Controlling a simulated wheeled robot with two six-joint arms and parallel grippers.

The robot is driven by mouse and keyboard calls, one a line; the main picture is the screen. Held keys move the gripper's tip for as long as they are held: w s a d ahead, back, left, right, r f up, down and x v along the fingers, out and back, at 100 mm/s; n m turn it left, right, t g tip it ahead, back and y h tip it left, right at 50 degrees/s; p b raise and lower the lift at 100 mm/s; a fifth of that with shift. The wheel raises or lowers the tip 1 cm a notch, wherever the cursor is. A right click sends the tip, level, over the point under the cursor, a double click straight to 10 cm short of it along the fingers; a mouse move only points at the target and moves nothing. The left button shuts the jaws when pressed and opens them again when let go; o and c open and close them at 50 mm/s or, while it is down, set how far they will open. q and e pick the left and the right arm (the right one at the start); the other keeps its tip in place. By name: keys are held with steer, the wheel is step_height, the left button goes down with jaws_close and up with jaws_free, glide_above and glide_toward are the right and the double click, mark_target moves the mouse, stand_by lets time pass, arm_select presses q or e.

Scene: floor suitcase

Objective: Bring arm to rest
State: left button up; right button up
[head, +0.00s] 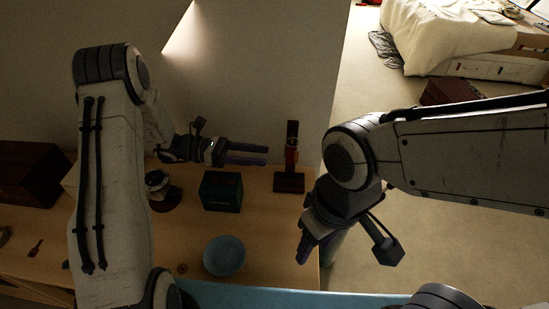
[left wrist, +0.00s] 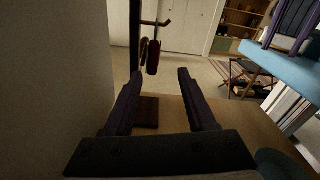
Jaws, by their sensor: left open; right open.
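My left gripper (head: 247,154) is open and empty above the wooden table, pointing right, in the head view. Its two dark fingers stand apart in the left wrist view (left wrist: 158,97), with nothing between them. A dark green box (head: 221,191) sits below it on the table. A dark stand with a red item hanging on it (head: 290,160) is just right of its fingertips; the red item also shows in the left wrist view (left wrist: 153,58). My right gripper (head: 318,226) hangs downward near the table's right end. I see nothing held in it.
A blue bowl (head: 224,255) sits near the front of the wooden table (head: 262,228). A dark wooden box (head: 32,172) is at the far left. A wall closes off the back. Open carpet (head: 440,235) lies to the right, with a bed (head: 450,38) and a brown suitcase-like box (head: 452,92) beyond.

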arm_select(q)
steer(key=s+d+r+m+y+p, duration=0.1)
steer(key=s+r+m+y, duration=0.2)
steer(key=s+m+y, duration=0.2)
steer(key=s+d+r+m+y+p, duration=0.1)
steer(key=s+r+m+y, duration=0.2)
steer(key=s+m+y, duration=0.3)
steer(key=s+d+r+m+y+p, duration=0.1)
steer(key=s+m+y, duration=0.4)
steer(key=s+m, duration=0.9)
steer(key=d+r+m, duration=0.1)
steer(key=m, duration=0.1)
steer(key=shift+r+m+p, duration=0.3)
steer(key=shift+r+p, duration=0.05)
steer(key=shift+r, duration=0.05)
